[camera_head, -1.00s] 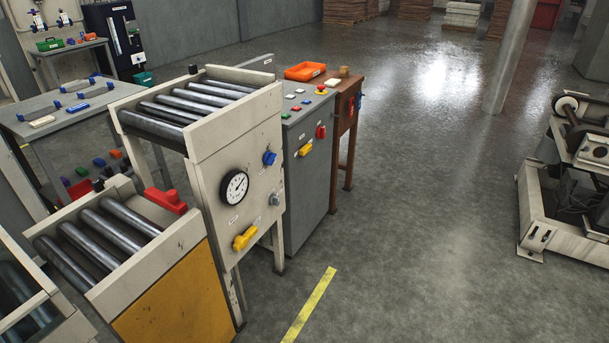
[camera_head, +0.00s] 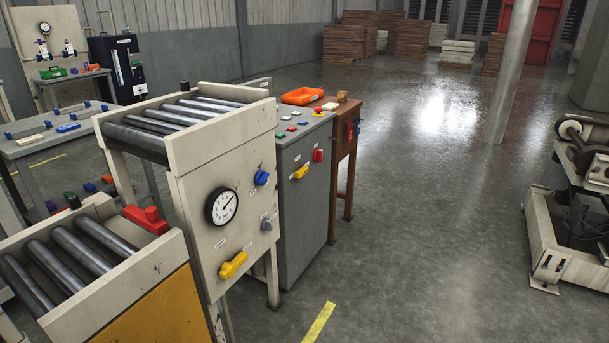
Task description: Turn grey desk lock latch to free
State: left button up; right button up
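The grey desk (camera_head: 302,215), a cabinet with a sloped top of small coloured buttons, stands in the middle of the view. Its right-facing side carries a yellow handle (camera_head: 301,172) lying at a slant and a red handle (camera_head: 318,155) standing roughly upright. Small white labels sit near them, too small to read, so I cannot tell which one is the lock latch. Neither of my grippers is in view.
A beige roller stand with a gauge (camera_head: 222,207), a blue knob (camera_head: 261,178) and another yellow handle (camera_head: 233,265) stands nearer. A brown wooden table (camera_head: 346,145) adjoins the desk. Open floor (camera_head: 430,220) lies right, with a machine (camera_head: 570,235) and a pole (camera_head: 514,75) beyond.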

aim_at(302, 171)
jog(key=i+l+u, duration=0.15)
jog(key=u, duration=0.5)
jog(key=i+l+u, duration=0.15)
jog(key=l, duration=0.2)
jog(key=l+u, duration=0.2)
jog(key=i+l+u, duration=0.15)
jog(key=l, duration=0.3)
jog(key=i+l, duration=0.15)
jog(key=l, duration=0.2)
jog(key=i+l, duration=0.1)
jog(key=l, duration=0.2)
jog(key=i+l+u, duration=0.1)
jog(key=l, duration=0.25)
jog(key=i+j, duration=0.1)
jog(key=i, duration=0.35)
jog(key=i+j, duration=0.1)
jog(key=i, duration=0.3)
